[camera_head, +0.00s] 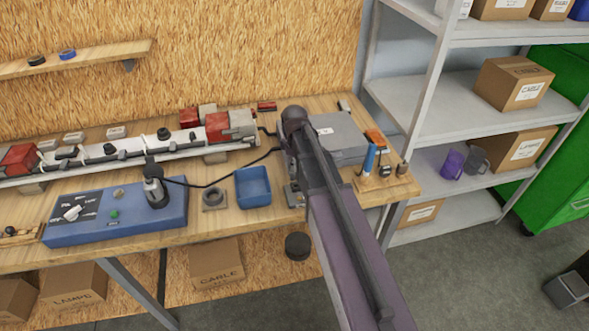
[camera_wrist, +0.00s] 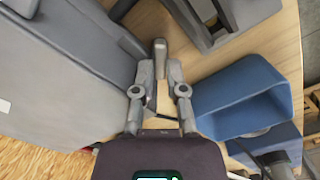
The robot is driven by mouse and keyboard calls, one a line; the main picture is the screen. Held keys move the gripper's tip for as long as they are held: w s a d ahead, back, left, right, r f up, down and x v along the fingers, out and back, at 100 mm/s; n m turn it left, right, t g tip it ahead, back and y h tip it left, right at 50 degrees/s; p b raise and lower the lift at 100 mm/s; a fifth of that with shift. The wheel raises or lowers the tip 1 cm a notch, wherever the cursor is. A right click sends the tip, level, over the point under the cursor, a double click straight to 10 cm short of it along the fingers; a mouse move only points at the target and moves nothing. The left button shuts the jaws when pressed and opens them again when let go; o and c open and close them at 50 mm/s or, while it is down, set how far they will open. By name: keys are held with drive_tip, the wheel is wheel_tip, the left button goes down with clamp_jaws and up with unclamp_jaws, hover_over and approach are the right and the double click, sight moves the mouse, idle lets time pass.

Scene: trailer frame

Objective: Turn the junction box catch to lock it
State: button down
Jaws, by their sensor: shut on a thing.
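The junction box (camera_head: 346,132) is a grey box with a flat lid at the right end of the workbench. In the wrist view it (camera_wrist: 62,75) fills the left side. The catch (camera_wrist: 159,50) is a small dark grey lever beside the box's edge. My gripper (camera_wrist: 159,75) has its two fingers on either side of the catch's near end and is shut on it. The part between the fingers is partly hidden. In the head view my arm covers the catch and the gripper.
A blue open bin (camera_head: 253,187) stands left of my arm; in the wrist view it (camera_wrist: 240,95) is close right of the fingers. A dark grey fixture (camera_wrist: 215,18) lies beyond. A blue control panel (camera_head: 120,212) and small tools (camera_head: 370,158) are also on the bench (camera_head: 405,187).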

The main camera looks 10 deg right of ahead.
drive_tip(key=shift+w+a+n, duration=0.35)
drive_tip(key=shift+w+n, duration=0.05)
drive_tip(key=shift+w, duration=0.1)
drive_tip(key=shift+r+n, duration=0.1)
drive_tip(key=shift+n, duration=0.9)
drive_tip(key=shift+w+n, duration=0.1)
drive_tip(key=shift+n, duration=1.1)
drive_tip(key=shift+d, duration=0.1)
drive_tip(key=shift+s+n, duration=0.2)
drive_tip(key=shift+n, duration=1.1)
drive_tip(key=shift+d+n, duration=0.1)
drive_tip(key=shift+n, duration=1.2)
